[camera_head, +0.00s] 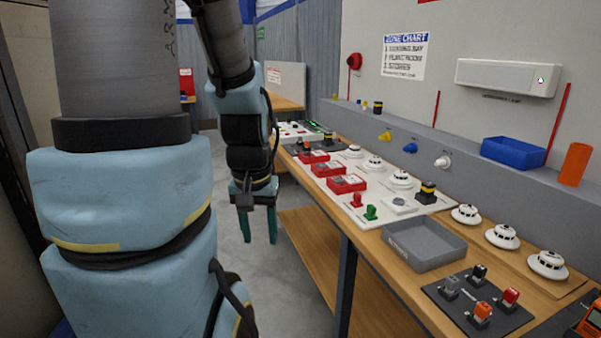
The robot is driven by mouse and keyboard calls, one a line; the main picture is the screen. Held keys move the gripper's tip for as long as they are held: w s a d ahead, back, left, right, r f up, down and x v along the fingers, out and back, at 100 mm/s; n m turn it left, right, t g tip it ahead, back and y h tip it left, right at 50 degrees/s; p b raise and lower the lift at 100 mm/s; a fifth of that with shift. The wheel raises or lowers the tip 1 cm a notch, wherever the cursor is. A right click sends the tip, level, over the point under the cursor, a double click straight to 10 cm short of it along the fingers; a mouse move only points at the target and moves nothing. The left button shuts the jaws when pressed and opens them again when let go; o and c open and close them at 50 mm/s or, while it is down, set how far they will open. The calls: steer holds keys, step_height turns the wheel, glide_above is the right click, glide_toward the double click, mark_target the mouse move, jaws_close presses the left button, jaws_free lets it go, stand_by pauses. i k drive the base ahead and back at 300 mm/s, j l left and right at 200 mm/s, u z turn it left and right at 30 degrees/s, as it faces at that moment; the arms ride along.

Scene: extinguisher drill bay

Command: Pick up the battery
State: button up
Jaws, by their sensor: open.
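My gripper (259,228) hangs fingers down over the floor, just left of the workbench (382,262). Its two teal fingers are apart with nothing between them. I cannot make out for sure which object is the battery. Small candidates show: a black-and-yellow block (427,192) on the white board and a black-and-yellow piece (378,107) on the back ledge. My gripper is apart from all of them.
A grey tray (424,243) looks empty on the bench. Red call points (347,184), white detectors (548,264) and a dark switch panel (478,308) surround it. A blue bin (513,153) and orange cup (574,164) stand on the ledge.

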mark_target(378, 109)
steer(key=i+j+u, duration=0.3)
steer(key=i, duration=0.6)
steer(key=i+j+u, duration=0.1)
steer(key=i+u, duration=0.2)
steer(key=i, duration=0.6)
steer(key=i+z, duration=0.3)
steer(key=i, duration=0.15)
steer(key=i+j+z, duration=0.15)
steer(key=i+z, duration=0.15)
steer(key=i, duration=0.15)
